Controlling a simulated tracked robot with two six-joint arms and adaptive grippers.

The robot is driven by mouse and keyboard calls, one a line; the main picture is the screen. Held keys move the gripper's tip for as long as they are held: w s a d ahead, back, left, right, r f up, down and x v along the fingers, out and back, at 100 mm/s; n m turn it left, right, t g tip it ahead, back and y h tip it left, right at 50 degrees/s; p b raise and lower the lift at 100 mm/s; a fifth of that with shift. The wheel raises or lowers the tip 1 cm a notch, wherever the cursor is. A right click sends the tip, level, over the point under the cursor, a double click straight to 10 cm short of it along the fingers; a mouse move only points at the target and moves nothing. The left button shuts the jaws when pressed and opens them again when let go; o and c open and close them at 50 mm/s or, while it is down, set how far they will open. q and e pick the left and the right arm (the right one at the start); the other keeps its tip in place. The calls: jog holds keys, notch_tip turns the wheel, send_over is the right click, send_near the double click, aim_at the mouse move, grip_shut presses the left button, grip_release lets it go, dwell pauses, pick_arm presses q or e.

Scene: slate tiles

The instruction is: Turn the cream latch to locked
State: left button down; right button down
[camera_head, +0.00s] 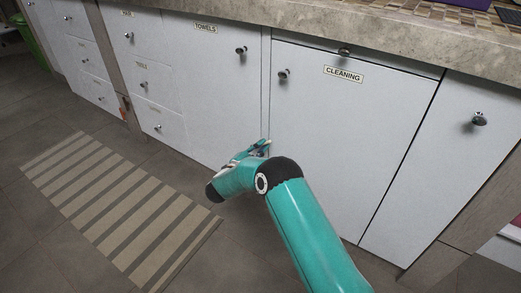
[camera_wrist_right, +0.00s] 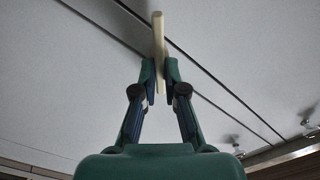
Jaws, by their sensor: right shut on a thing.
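The cream latch (camera_wrist_right: 158,35) is a narrow bar in the right wrist view. It stands nearly upright in that picture, in front of the dark seams between the white cabinet fronts. My right gripper (camera_wrist_right: 158,82) is shut on it, with one finger on each side, and the bar's end sticks out past the fingertips. In the head view my right gripper (camera_head: 264,147) is low at the seam left of the CLEANING door (camera_head: 340,140). There the latch is too small and covered to make out. My left gripper is in neither view.
A stone countertop (camera_head: 240,15) overhangs the cabinets. Round knobs stick out, such as one on the TOWELS door (camera_head: 215,90) and one on the CLEANING door. A striped mat (camera_head: 115,205) lies on the tiled floor at left. A green bin (camera_head: 33,40) stands far left.

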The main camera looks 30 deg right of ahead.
jog(key=shift+s+f+m+b, duration=0.1)
jog(key=shift+f+m+b, duration=0.1)
jog(key=shift+m, duration=1.15)
jog(key=shift+s+f+m+b, duration=0.1)
jog(key=shift+f+m, duration=0.1)
jog(key=shift+m, duration=1.2)
jog(key=shift+f+m+b, duration=0.15)
jog(key=shift+f+m, duration=0.05)
jog(key=shift+m, duration=1.15)
jog(key=shift+f, duration=0.1)
jog(key=c, duration=1.2)
grip_release()
jog(key=shift+c, duration=0.2)
jog(key=shift+a, duration=0.1)
jog(key=v, duration=1.1)
jog(key=shift+s+a, duration=0.2)
jog(key=shift+a, duration=0.15)
